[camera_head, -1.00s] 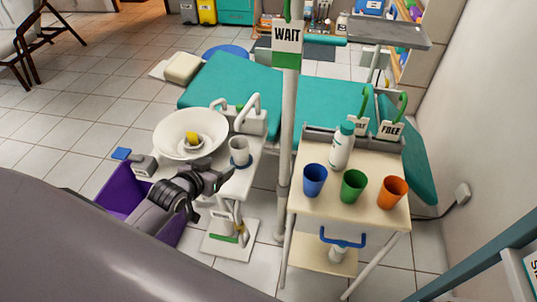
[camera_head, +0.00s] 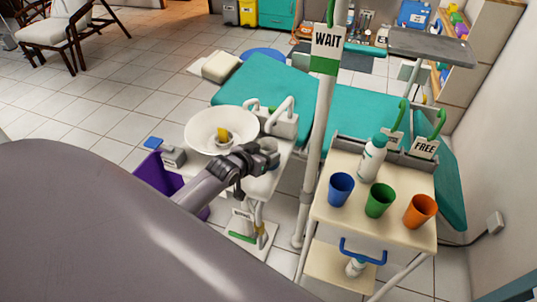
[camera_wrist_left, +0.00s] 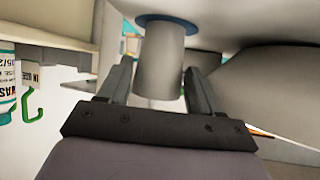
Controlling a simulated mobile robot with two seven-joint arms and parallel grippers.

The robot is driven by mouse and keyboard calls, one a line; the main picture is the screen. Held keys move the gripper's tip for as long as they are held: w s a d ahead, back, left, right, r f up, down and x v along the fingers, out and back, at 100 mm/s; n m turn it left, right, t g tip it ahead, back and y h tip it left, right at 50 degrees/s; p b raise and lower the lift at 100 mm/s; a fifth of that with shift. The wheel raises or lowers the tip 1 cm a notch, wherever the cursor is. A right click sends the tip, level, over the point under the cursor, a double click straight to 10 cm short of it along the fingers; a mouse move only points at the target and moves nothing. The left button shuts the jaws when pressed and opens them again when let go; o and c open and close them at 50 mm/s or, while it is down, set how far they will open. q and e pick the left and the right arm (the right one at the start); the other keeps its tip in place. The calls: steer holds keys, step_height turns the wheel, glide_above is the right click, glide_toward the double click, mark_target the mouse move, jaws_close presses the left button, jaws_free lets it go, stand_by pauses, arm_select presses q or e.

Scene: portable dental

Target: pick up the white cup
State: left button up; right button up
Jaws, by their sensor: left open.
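The white cup (camera_wrist_left: 160,60) shows in the left wrist view as a pale cylinder with a blue ring at its top edge in that picture. It stands between the two fingers of my left gripper (camera_wrist_left: 158,82), which are open on either side of it. I cannot tell whether either finger touches it. In the head view my left gripper (camera_head: 265,157) is over the side of the white dental unit, right of the basin, and hides the cup. My right gripper is not in view.
The white basin (camera_head: 198,130) with a yellow piece in it is close left of my gripper. A pole with a WAIT sign (camera_head: 327,48) stands to the right. Beyond it a cart (camera_head: 330,215) holds a blue cup (camera_head: 341,190), green cup (camera_head: 379,200), orange cup (camera_head: 420,212) and bottle (camera_head: 372,160).

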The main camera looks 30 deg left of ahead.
arm_select(q)
steer(key=shift+w+f, duration=0.15)
steer(key=shift+w, duration=0.2)
steer(key=c, duration=0.6)
steer(key=shift+c, duration=0.2)
